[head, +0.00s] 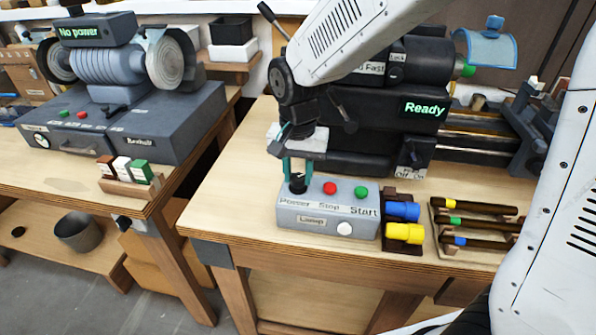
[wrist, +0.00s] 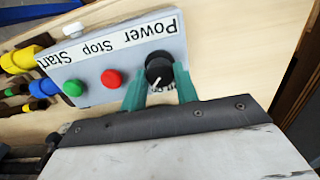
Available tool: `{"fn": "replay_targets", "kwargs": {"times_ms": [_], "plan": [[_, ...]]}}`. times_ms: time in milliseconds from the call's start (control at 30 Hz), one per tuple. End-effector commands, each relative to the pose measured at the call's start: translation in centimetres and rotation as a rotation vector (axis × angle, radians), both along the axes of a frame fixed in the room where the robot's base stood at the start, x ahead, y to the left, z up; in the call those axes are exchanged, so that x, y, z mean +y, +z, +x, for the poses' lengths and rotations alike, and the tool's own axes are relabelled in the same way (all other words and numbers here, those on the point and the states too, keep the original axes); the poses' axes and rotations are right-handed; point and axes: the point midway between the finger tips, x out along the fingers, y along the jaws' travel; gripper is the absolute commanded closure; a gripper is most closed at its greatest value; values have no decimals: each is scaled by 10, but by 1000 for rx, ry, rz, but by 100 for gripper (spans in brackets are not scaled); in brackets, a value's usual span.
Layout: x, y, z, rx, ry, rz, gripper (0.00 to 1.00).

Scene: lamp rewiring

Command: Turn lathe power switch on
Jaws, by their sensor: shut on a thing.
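The lathe's grey control box (head: 312,222) sits at the front of the right workbench, labelled Power, Stop and Start. In the wrist view the knob (wrist: 158,70) shows a white pointer line. My gripper (head: 297,168) points down with its green fingers shut on the knob, one on each side. A red button (head: 330,188) and a green button (head: 361,192) are beside it. The lathe's screen (head: 425,109) reads Ready.
Dark rods with coloured bands (head: 473,222) lie in a rack further right. A grinder (head: 115,65) marked No power is on the left bench. Bare bench top lies left of the box.

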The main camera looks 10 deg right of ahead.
Motion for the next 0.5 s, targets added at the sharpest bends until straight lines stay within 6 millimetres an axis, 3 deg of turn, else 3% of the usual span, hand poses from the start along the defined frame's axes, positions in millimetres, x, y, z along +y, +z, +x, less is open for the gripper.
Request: {"fn": "replay_targets", "kwargs": {"times_ms": [167,200,267,500], "plan": [[0,1,1,-4,-1,2,93],[0,1,1,-4,-1,2,67],[0,1,1,-4,-1,1,51],[0,0,1,-1,0,1,48]]}}
